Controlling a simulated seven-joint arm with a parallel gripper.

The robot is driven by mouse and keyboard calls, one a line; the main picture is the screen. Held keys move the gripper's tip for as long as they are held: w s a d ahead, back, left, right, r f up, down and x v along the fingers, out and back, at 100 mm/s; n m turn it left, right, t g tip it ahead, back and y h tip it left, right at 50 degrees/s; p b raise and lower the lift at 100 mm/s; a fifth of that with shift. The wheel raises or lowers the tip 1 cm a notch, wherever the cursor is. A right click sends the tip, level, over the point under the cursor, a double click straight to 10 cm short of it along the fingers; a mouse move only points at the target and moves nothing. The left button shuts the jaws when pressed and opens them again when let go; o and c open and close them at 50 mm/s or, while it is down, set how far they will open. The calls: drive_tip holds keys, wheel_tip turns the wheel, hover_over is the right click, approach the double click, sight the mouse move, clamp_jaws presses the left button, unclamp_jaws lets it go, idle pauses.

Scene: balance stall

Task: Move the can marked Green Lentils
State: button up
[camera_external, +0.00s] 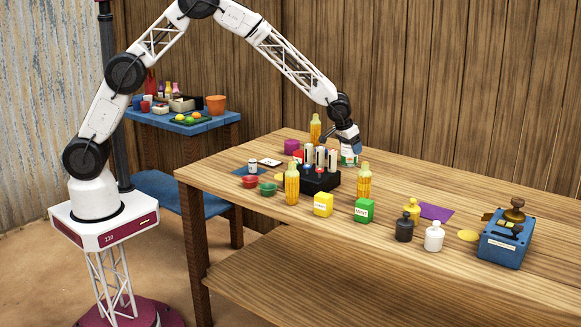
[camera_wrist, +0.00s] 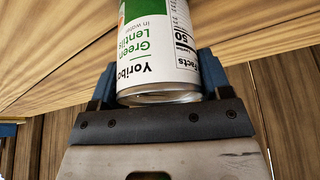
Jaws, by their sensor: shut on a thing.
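The Green Lentils can (camera_wrist: 160,45) is white and green, with its label upside down in the wrist view. My gripper (camera_wrist: 158,85) is shut on it, with a blue-and-black finger on each side. In the external view the can (camera_external: 349,158) is under my gripper (camera_external: 347,147), at the far side of the wooden table. I cannot tell whether the can's base touches the table. Part of the can is out of frame in the wrist view.
Left of it stands a black rack (camera_external: 320,181) with upright cylinders. Yellow corn-like bottles (camera_external: 364,182) stand nearby, one behind. A green box (camera_external: 364,210) and yellow box (camera_external: 323,204) are in front.

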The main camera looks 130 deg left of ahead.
drive_tip(key=o, duration=1.2)
drive_tip(key=shift+r, duration=0.15)
drive_tip(key=shift+v, duration=3.75)
